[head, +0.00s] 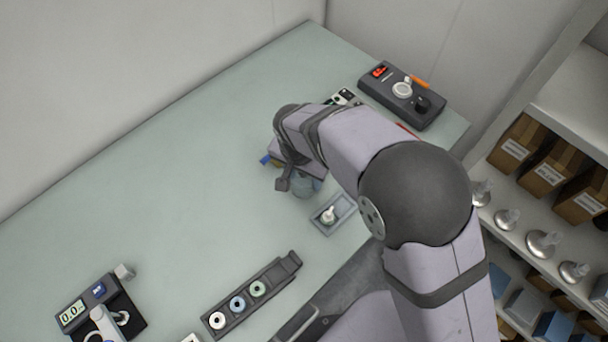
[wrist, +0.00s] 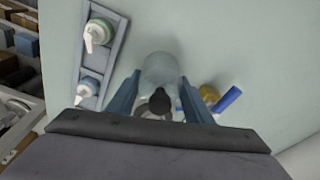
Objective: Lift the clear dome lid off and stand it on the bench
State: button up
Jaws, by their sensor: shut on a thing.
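The clear dome lid (wrist: 160,70) shows as a pale, see-through round shape with a dark knob (wrist: 160,102) in the wrist view. It also shows in the head view (head: 304,188), just below my gripper and partly hidden by it. My gripper (wrist: 158,98) has its two blue fingers on either side of the lid near the knob and is shut on it. In the head view my gripper (head: 288,178) is mostly covered by my wrist. I cannot tell whether the lid touches the bench (head: 180,190) or hangs just above it.
A small grey tray (head: 345,207) with a white-topped piece stands right of the lid. A blue piece (wrist: 228,98) and a yellowish piece (wrist: 208,92) lie close beside my fingers. A rack with rings (head: 275,279) is at the front.

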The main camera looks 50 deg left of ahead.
jog(key=shift+f, duration=0.25)
dwell(0.3)
jog(key=o, duration=1.2)
jog(key=shift+r, duration=0.1)
jog(key=shift+r+p, duration=2.4)
jog(key=shift+r, duration=1.05)
